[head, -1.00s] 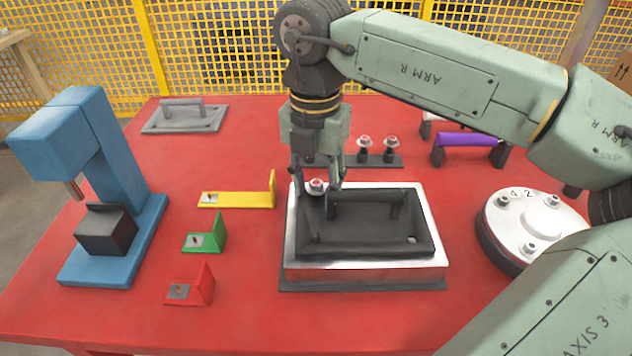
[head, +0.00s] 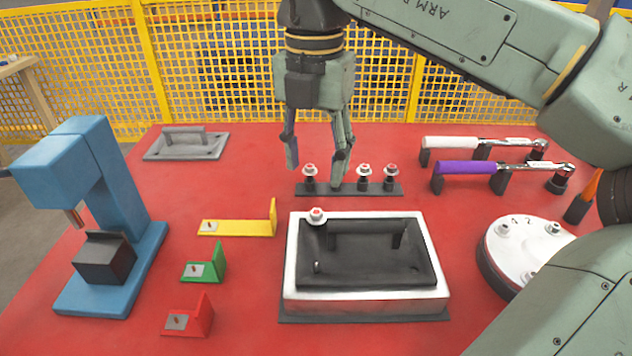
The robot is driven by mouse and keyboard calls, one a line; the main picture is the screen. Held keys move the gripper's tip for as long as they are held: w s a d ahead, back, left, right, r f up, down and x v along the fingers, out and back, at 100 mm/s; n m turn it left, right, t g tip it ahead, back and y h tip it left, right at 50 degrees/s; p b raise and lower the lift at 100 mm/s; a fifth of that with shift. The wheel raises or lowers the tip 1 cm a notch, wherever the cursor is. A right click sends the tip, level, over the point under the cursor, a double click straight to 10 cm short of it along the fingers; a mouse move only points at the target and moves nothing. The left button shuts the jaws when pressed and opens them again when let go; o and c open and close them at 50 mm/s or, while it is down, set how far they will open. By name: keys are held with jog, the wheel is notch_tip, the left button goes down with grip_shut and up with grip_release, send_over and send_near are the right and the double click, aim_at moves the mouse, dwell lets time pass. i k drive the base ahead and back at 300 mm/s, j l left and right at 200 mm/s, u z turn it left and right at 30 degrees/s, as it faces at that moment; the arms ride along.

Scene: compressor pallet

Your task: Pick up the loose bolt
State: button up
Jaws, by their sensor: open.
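A bolt with a red-marked top (head: 317,215) stands at the back left corner of the silver block (head: 365,303), beside its dark recessed cover (head: 420,270). More bolts of the same look stand in a dark rack (head: 345,190) behind the block: one at the left (head: 310,171) and two at the right (head: 364,171). My gripper (head: 315,172) is open and empty, pointing down, above and behind the block's bolt. Its fingers show on either side of the left rack bolt in the picture. I cannot tell its exact height or depth.
A blue press (head: 120,190) stands at the left, with yellow (head: 238,228), green (head: 204,268) and red (head: 189,318) gauges near it. Purple (head: 465,168) and white (head: 450,142) wrenches lie back right. A round flange (head: 525,250) is at the right. A grey cover (head: 185,145) lies back left.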

aim_at(365, 170)
jog(key=k, duration=1)
